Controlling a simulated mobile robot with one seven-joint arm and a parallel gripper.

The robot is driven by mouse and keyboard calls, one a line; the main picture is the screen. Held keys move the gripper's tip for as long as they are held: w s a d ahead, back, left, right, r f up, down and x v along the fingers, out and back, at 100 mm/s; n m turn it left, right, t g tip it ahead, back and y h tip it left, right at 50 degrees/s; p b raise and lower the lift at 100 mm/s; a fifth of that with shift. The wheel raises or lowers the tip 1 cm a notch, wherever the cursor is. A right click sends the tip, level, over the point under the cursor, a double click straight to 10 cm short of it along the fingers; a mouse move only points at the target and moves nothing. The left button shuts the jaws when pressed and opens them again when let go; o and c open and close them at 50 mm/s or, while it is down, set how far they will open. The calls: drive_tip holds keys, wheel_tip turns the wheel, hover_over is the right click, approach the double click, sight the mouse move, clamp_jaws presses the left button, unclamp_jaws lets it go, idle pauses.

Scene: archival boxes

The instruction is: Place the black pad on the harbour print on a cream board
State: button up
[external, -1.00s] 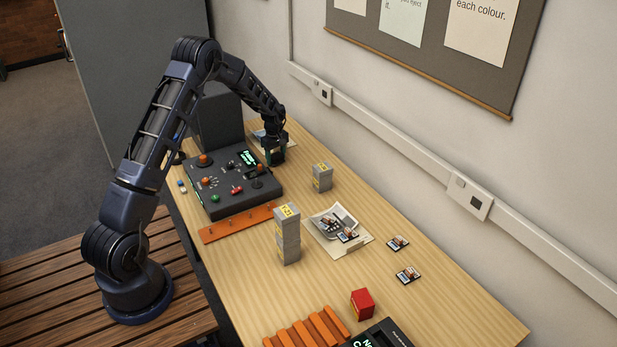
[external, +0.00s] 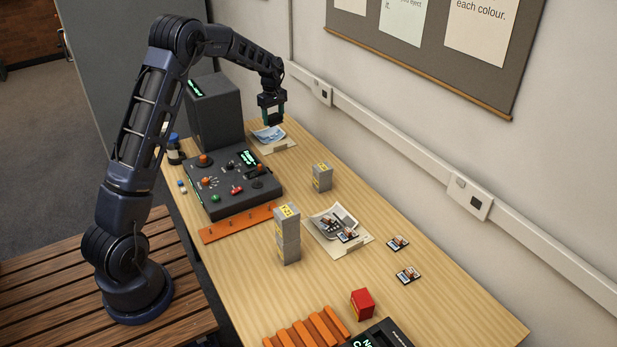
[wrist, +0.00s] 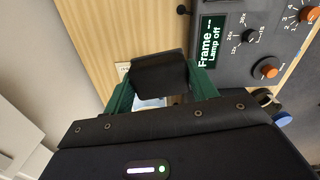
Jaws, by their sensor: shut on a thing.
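My gripper (external: 271,112) is raised above the far end of the table. In the wrist view its green fingers are shut on the black pad (wrist: 160,75), a dark block held between them. The pad is hard to tell from the dark gripper in the external view. A bluish print (external: 268,133), which looks like the harbour print, lies on a cream board (external: 285,147) below the gripper, apart from it. In the wrist view, the pad and gripper hide most of the print.
A black control console (external: 232,185) with knobs stands left of the board, before a dark box (external: 215,112). A second board (external: 352,245) carries a grey print with small cards on it. Grey blocks (external: 322,177), a grey stack (external: 287,235) and a red block (external: 362,303) stand nearer.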

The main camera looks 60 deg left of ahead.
drive_tip(key=m, duration=0.2)
hover_over(267, 144)
wheel_tip(267, 144, down, 19)
drive_tip(key=shift+w+f, duration=0.1)
idle(0.4)
drive_tip(key=shift+f, duration=0.1)
drive_tip(key=o, duration=1)
wheel_tip(267, 144, up, 12)
drive_tip(key=shift+r, duration=0.2)
